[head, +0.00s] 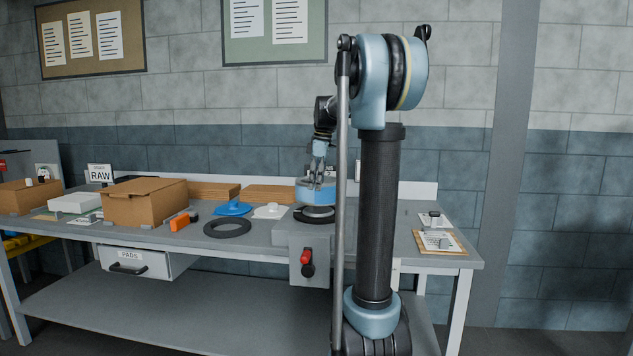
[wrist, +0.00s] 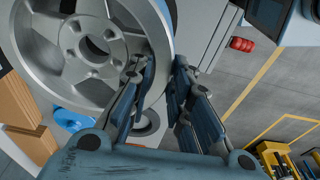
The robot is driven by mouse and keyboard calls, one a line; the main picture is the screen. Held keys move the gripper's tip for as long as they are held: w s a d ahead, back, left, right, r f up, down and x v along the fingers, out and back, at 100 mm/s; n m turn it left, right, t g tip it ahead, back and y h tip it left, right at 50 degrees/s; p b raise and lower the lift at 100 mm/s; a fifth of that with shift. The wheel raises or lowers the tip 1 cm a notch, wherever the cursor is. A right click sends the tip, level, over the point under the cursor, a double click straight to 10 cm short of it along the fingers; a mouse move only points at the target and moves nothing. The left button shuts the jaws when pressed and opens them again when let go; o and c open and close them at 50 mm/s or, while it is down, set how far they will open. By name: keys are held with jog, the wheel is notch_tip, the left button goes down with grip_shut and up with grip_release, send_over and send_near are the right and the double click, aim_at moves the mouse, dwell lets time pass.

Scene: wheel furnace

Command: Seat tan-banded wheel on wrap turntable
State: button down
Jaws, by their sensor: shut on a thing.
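A silver spoked wheel (wrist: 80,48) fills the upper left of the wrist view, its open face and bolt holes toward the camera. My gripper's two fingers (wrist: 160,88) straddle the wheel's rim wall at its right side and are shut on it. No tan band shows on the visible part. In the head view my gripper (head: 317,178) is low over the bench above the grey control box, partly behind my arm.
The control box (head: 306,240) carries a red button (head: 304,257). To its left lie a black ring (head: 228,227), a blue piece (head: 232,208) and a white piece (head: 270,211). A cardboard box (head: 143,204) stands farther left. A clipboard (head: 438,241) lies on the right end.

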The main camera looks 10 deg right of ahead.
aim_at(316, 195)
jog(key=shift+f, duration=1.7)
jog(key=shift+s+f, duration=0.1)
jog(key=shift+f, duration=0.75)
dwell(0.5)
jog(key=c, duration=1.4)
grip_release()
jog(key=shift+r, duration=3)
